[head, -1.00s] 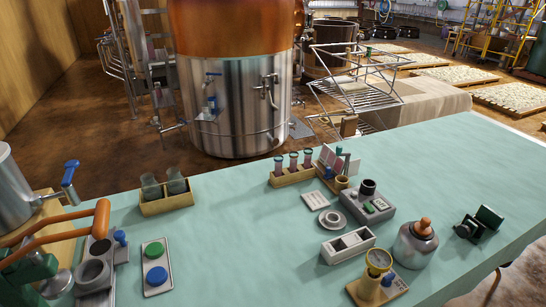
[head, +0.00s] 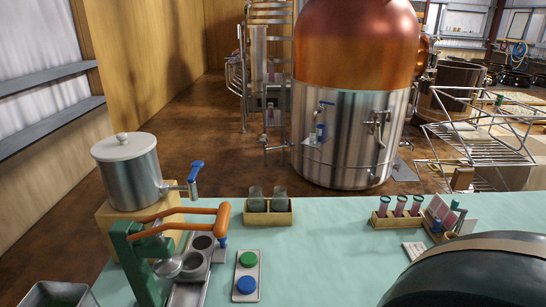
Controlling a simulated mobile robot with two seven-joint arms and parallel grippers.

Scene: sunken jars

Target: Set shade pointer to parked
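I cannot make out a shade pointer or a parked mark in the head view. Neither of my grippers shows in it. The pale green table (head: 330,262) runs across the lower part of the view. Its lower right is hidden behind a large dark rounded shape close to the camera, so the things standing there cannot be seen.
At left stand a lidded metal urn (head: 130,172) with a blue-handled tap and a green press (head: 135,262) with an orange handle. Nearby are a button plate (head: 247,270), a wooden jar box (head: 267,215) and a tube rack (head: 398,217). The middle of the table is clear.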

